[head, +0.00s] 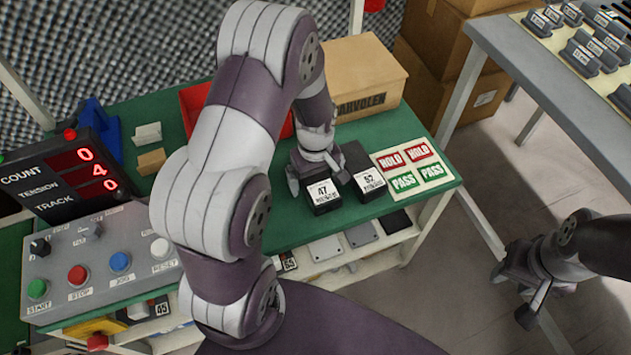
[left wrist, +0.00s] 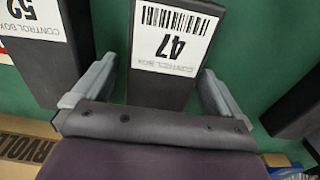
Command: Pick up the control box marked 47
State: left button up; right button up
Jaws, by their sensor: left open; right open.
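The control box marked 47 (head: 324,195) is a black box with a white label, on the green bench top; it also shows in the left wrist view (left wrist: 172,45). My left gripper (head: 318,178) is open and sits at this box. In the left wrist view its fingers (left wrist: 155,95) lie to either side of the box, with gaps showing; I cannot tell how deep they reach. The box marked 52 (head: 369,183) stands close to the right in the head view. My right gripper (head: 514,296) is open and empty, over the floor away from the bench.
A HOLD/PASS card (head: 412,168) lies right of box 52. A cardboard box (head: 362,80) and a red bin (head: 196,100) stand behind. A button panel (head: 100,265) and a count display (head: 70,178) are at left. Another dark box (left wrist: 295,110) is at the left wrist view's right.

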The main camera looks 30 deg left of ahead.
pick_arm(q)
jog(key=c, duration=1.3)
jog(key=shift+r, duration=0.1)
